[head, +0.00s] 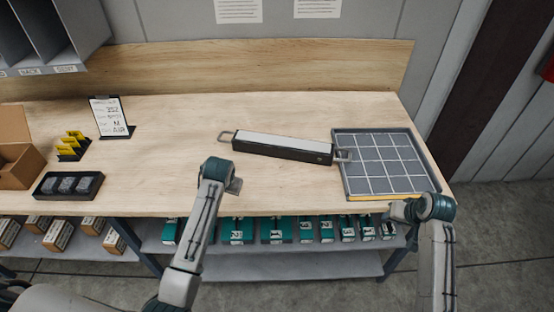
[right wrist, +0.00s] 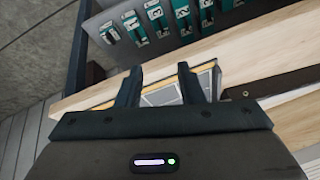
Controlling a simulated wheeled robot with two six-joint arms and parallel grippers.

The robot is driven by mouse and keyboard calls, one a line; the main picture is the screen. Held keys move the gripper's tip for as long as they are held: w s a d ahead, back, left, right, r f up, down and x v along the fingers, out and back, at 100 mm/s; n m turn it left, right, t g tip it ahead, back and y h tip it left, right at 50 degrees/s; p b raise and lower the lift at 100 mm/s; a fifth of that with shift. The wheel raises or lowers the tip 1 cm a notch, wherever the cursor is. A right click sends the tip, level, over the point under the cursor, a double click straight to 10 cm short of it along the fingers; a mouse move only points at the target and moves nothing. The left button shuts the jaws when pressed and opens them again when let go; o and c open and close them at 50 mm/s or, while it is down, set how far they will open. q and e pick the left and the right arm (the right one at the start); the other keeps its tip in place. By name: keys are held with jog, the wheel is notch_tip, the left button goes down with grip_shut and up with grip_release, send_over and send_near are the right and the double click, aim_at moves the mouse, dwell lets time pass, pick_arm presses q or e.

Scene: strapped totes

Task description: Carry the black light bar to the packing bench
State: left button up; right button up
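The black light bar (head: 283,147) has a pale top strip and a grey handle at each end. It lies slightly slanted on the wooden bench (head: 180,185), and its right handle overlaps the left rim of a gridded tray. My left gripper (head: 235,187) is at the bench's front edge, below and left of the bar, apart from it; its fingers are not clear. My right gripper (head: 398,211) is by the tray's front edge. In the right wrist view, its two fingers (right wrist: 158,88) are spread with nothing held, and the tray (right wrist: 165,94) shows beyond them.
The grey gridded tray (head: 343,181) occupies the bench's right end. A sign stand (head: 111,117), yellow cards (head: 72,145), a black tray (head: 51,195) and a cardboard box (head: 20,165) are at left. Teal boxes (head: 277,230) fill the shelf below.

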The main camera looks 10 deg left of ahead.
pick_arm(q)
jog(key=shift+w+a+f, duration=0.2)
jog(key=shift+w+f, duration=0.25)
jog(key=shift+f, duration=0.1)
jog(key=shift+s+d+r, duration=0.1)
jog(key=shift+s+r, duration=0.15)
jog(key=shift+f, duration=0.1)
jog(key=shift+w, duration=0.1)
pick_arm(e)
jog(key=w+v, duration=0.1)
jog(key=v, duration=0.9)
jog(key=shift+s+a+r, duration=0.2)
jog(key=shift+r, duration=0.35)
